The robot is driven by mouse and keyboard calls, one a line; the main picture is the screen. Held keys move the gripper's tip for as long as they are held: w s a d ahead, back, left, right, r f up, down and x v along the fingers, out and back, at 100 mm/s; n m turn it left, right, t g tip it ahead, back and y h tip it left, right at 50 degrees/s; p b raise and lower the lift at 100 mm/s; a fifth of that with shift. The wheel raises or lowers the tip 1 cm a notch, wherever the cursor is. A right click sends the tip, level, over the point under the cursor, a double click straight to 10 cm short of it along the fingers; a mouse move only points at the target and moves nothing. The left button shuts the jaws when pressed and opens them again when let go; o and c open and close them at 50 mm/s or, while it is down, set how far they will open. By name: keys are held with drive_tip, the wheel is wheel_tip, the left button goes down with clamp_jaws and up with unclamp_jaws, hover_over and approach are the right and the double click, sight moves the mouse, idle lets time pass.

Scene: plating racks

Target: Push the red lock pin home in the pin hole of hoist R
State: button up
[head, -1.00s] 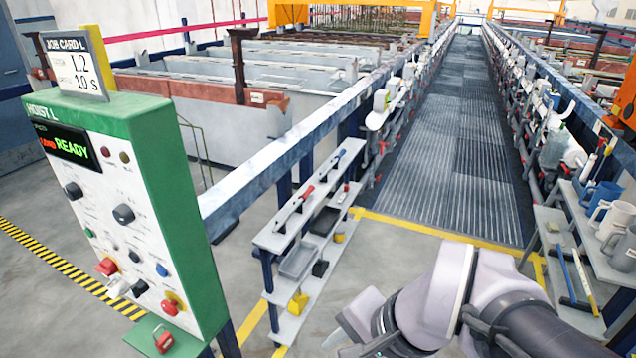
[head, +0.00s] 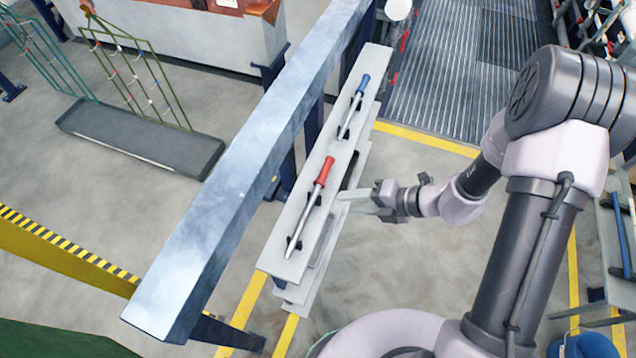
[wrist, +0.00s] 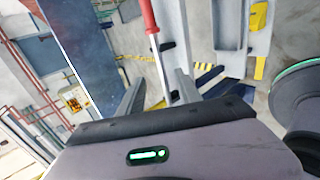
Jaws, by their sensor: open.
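The red lock pin (head: 323,172) has a red handle and a long silver shaft. It lies in black cradles on the top board of a narrow rack, its handle toward the far end. My gripper (head: 350,202) is open and empty at the right side of this rack, close to the pin but apart from it in the head view. In the wrist view the pin's red handle (wrist: 148,15) shows at the top, and its shaft runs down between my open fingers (wrist: 158,77). Hoist R and its pin hole are not visible.
A blue-handled pin (head: 361,86) lies farther along the same top board (head: 279,258). A thick grey rail (head: 235,150) runs close along the rack's left side.

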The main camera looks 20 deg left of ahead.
drive_tip(key=b, duration=0.2)
approach(313, 203)
drive_tip(key=x, duration=0.3)
drive_tip(key=b+x, duration=0.2)
drive_tip(key=x, duration=0.4)
drive_tip(key=shift+d, duration=0.1)
clamp_jaws()
idle(0.7)
